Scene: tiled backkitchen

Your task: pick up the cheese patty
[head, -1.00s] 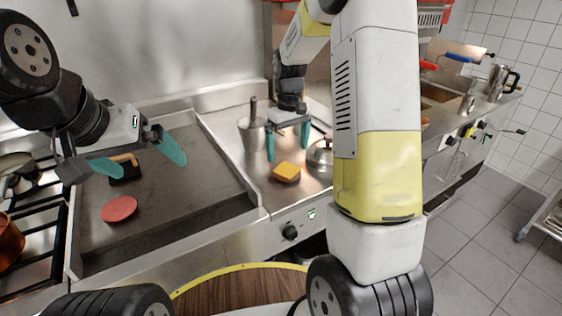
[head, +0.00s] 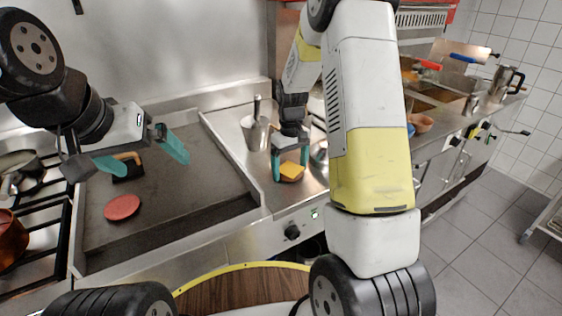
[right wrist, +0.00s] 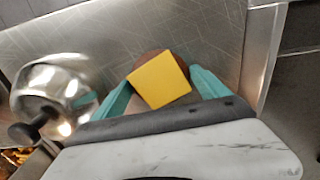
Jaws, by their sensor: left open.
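The cheese patty (head: 291,171), a brown patty topped with a yellow cheese slice, lies on the steel counter right of the griddle. My right gripper (head: 290,168) is lowered over it with its teal fingers on either side. In the right wrist view the cheese patty (right wrist: 160,80) sits between the two spread fingertips of the right gripper (right wrist: 160,92), with a gap visible on the right; contact on the left is unclear. My left gripper (head: 148,158) is open and empty above the griddle.
A red raw patty (head: 122,207) and a black-based tool with a wooden handle (head: 128,168) are on the griddle (head: 190,190). A metal cup with a utensil (head: 255,132) stands behind the cheese patty.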

